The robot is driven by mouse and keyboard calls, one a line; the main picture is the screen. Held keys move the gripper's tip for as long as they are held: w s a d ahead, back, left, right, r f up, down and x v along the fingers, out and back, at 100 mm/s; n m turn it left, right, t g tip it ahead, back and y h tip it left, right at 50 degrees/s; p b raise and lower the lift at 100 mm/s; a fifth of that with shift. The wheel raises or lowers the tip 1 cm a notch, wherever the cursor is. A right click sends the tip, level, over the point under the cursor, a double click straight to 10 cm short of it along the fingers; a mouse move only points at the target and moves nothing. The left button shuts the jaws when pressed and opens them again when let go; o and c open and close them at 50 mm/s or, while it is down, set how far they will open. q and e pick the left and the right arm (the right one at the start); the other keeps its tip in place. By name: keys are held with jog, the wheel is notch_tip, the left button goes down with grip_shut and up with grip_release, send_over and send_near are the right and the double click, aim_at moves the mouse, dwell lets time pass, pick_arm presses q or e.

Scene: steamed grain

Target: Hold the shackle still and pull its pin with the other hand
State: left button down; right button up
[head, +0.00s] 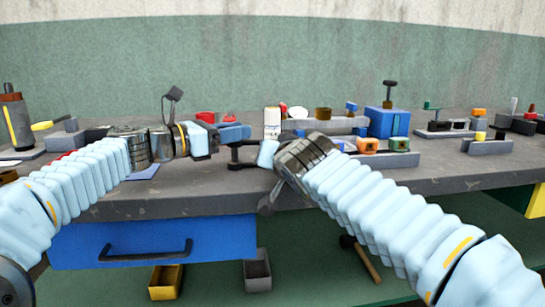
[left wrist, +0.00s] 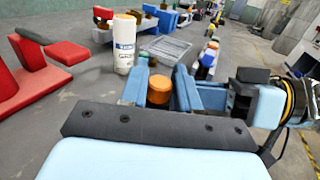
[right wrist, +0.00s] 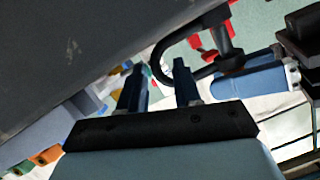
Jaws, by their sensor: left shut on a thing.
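The dark shackle (head: 238,152) is at the bench's front edge, below my left fingertips in the head view. Its curved bow (right wrist: 190,42) shows large in the right wrist view. My left gripper (head: 236,133) is shut on the shackle; its blue fingers (right wrist: 250,80) reach the dark body from the right. In the left wrist view an orange-brown cylinder (left wrist: 160,88) shows between the fingers; I cannot tell whether it belongs to the shackle. My right gripper (right wrist: 158,90) has its fingers apart, with the bow close by its fingertips. I cannot make out the pin.
A white bottle (head: 272,122) stands just behind the grippers. A blue block with a black knob (head: 388,122) and small fixtures fill the bench's back and right. The blue drawer (head: 150,240) is below the front edge. A red fixture (left wrist: 45,75) stands left in the left wrist view.

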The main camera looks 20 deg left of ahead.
jog(key=shift+w+a+f, duration=0.2)
jog(key=shift+w+a, duration=0.1)
jog(key=shift+w, duration=0.2)
grip_shut()
dwell(0.8)
pick_arm(q)
jog(key=c, duration=0.7)
grip_release()
jog(key=shift+c, duration=0.2)
